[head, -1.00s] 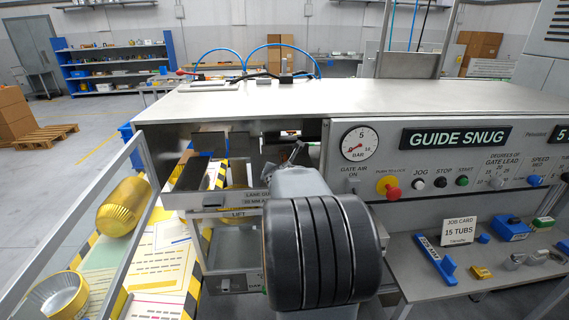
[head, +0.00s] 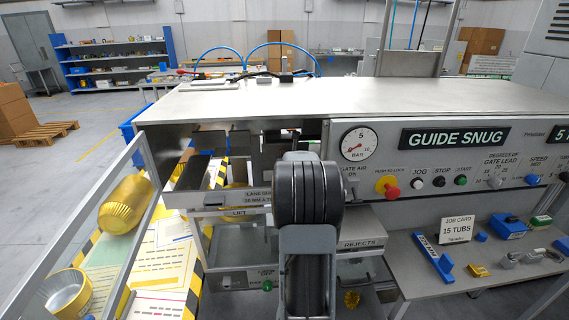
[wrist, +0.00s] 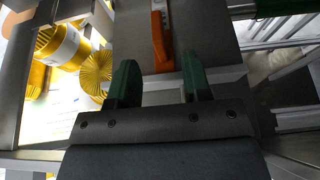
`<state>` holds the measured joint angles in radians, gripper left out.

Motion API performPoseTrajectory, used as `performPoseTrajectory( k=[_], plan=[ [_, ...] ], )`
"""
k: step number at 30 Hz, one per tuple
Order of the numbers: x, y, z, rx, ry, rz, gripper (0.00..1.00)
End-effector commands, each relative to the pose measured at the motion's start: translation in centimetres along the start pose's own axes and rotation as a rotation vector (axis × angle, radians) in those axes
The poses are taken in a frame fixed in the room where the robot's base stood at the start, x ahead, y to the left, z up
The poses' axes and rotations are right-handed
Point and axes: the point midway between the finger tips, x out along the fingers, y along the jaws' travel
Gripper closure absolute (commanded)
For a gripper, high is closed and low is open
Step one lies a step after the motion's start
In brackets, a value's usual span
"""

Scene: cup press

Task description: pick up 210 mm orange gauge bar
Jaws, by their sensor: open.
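The orange gauge bar (wrist: 160,36) shows in the wrist view, lying lengthwise on a grey flat surface, with its near end close to the gap between my fingers. My gripper (wrist: 159,72) is open, with its two green fingers spread apart on either side of the bar's line. Nothing is held between them. Whether the fingertips are level with the bar or above it I cannot tell. In the head view my own arm hides the gripper, and the orange bar is not visible there.
Yellow fluted cups (wrist: 97,66) lie left in the wrist view. In the head view, the control panel (head: 450,165) stands right, above a shelf with a blue bar (head: 434,257) and job card (head: 457,229). A clear guard (head: 100,225) is at left.

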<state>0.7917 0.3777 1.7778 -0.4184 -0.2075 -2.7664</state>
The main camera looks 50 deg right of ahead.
Motion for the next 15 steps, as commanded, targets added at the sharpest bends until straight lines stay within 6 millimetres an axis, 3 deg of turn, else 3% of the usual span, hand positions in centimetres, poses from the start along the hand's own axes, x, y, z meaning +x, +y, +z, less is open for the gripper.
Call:
performPoseTrajectory(
  k=[15],
  plan=[
    [4.9, 0.2, 0.0, -0.001, 0.001, 0.001, 0.55]
  ],
)
